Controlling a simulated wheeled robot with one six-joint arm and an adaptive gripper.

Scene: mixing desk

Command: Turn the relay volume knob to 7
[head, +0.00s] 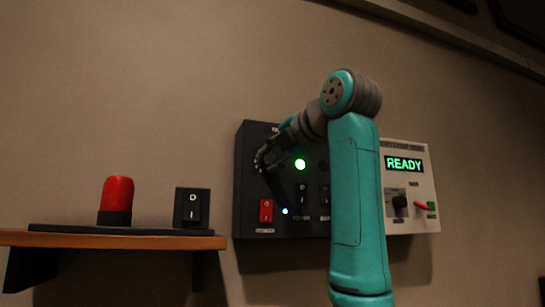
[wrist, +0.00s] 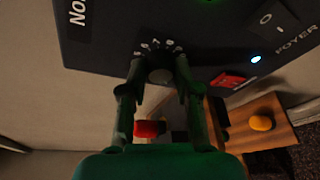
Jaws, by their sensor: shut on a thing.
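A dark control panel (head: 246,195) is fixed to the wall. My gripper (head: 262,160) reaches its upper left part, with my arm crossing in front of the panel's right side. In the wrist view my gripper (wrist: 160,70) has its two fingers on either side of a small round knob (wrist: 160,76), shut on it. Pale numerals curve around the knob, too small and partly hidden to read surely. The knob's pointer mark cannot be made out. In the head view my fingers hide the knob.
A green lamp (head: 300,164), a red rocker switch (head: 266,210) and black rocker switches share the panel. A pale box (head: 425,165) showing READY is at right. A wooden shelf (head: 120,241) holds a red-capped cylinder (head: 117,195) and a black switch box (head: 192,207).

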